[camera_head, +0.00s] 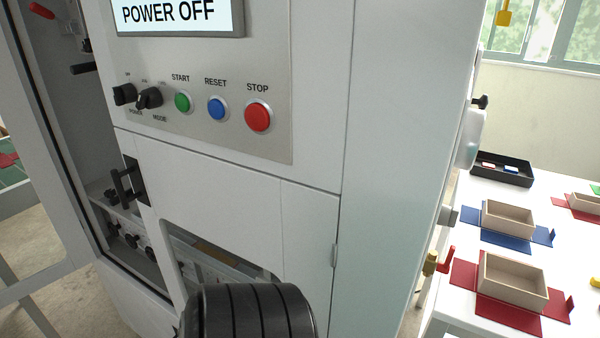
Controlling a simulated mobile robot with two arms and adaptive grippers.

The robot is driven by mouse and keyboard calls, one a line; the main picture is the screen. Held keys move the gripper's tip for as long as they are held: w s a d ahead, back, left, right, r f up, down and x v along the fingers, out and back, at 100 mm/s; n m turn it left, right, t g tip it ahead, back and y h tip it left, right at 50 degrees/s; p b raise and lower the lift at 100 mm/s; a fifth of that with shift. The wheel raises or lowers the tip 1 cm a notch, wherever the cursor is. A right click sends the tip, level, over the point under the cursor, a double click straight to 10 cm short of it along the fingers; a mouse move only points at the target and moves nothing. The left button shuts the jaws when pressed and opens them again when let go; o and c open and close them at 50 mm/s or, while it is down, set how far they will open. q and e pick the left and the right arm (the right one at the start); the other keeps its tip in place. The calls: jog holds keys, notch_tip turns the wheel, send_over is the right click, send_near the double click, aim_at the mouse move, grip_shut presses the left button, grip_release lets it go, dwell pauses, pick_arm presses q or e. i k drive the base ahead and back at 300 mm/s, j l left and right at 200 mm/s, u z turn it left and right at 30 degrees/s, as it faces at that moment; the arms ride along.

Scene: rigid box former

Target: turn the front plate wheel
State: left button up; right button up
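The white box former machine (316,235) fills the middle of the head view, and its display (170,12) reads POWER OFF. Several small black knobs show low inside the open bay at the left, one of them a dark knob (131,240). I cannot tell which of them, if any, is the front plate wheel. No fingertips of my left or right gripper show. The lower middle of the view is partly blocked, so part of the machine's lower opening (215,262) is hidden.
The panel has a green START button (183,102), a blue RESET button (217,108), a red STOP button (258,115) and two black switches. A door with a black handle (127,184) stands left of centre. A white table (445,318) with box trays and coloured blanks is right.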

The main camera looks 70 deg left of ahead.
aim_at(131, 240)
jog(key=k+u, duration=0.15)
jog(key=u, duration=3.3)
jog(key=i+j, duration=0.1)
jog(key=j, duration=0.2)
jog(key=i+j, duration=0.15)
jog(key=j, duration=0.15)
jog(key=i+j+z, duration=0.1)
jog(key=j, duration=0.15)
